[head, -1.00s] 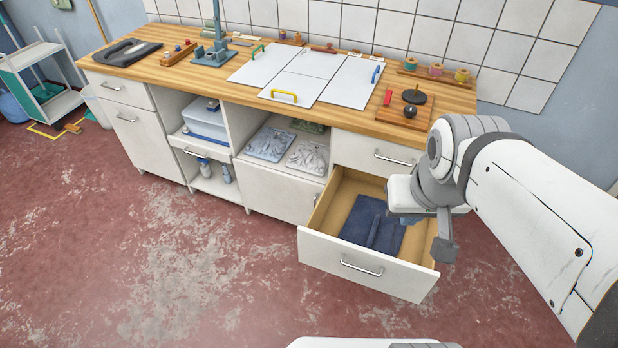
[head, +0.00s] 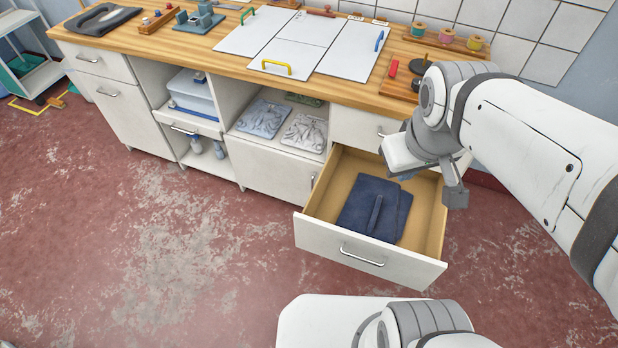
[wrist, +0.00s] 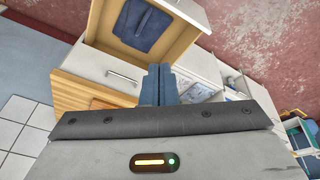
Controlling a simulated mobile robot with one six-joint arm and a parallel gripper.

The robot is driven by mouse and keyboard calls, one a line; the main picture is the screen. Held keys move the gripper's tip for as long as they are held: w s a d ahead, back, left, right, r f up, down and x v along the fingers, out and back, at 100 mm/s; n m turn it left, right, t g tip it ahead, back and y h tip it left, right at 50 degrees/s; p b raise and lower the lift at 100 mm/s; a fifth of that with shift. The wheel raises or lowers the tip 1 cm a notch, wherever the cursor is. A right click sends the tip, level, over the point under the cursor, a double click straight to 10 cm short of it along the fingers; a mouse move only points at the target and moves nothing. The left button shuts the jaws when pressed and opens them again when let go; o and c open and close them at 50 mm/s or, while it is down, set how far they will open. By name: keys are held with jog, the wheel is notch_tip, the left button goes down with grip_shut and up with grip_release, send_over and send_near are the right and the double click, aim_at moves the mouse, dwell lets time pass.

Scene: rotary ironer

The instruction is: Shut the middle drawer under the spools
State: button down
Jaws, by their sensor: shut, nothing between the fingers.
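The drawer (head: 368,262) under the spools (head: 446,36) stands pulled far out, with a silver handle on its white front. A folded navy cloth (head: 372,207) lies inside; the open drawer also shows upside down in the wrist view (wrist: 180,47). A shut drawer (head: 358,128) sits directly above it. My gripper (wrist: 158,86) is shut and empty. In the head view it hangs above the drawer's back right part, near the cabinet face, its fingers mostly hidden by my wrist. I see no contact with the drawer.
The wooden worktop (head: 225,50) above carries white boards (head: 300,45) and a small red-and-black tool set. An open shelf with patterned pads (head: 262,118) and a cupboard door (head: 265,165) are left of the drawer.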

jog(key=w+a+f+n+b, duration=0.3)
jog(key=a+f+n+b, duration=0.1)
jog(key=f+n+b, duration=0.4)
jog(key=w+a+f+n+b, duration=0.2)
jog(key=a+f+n+b, duration=0.3)
jog(key=f, duration=0.6)
jog(key=n+b, duration=1.6)
jog(key=b, duration=0.2)
send_near(307, 224)
jog(key=s+f, duration=0.4)
jog(key=f, duration=0.1)
jog(key=shift+g+h, duration=0.3)
jog(key=w, duration=0.4)
jog(key=shift+w+d+f, duration=0.15)
jog(key=shift+w+d, duration=0.1)
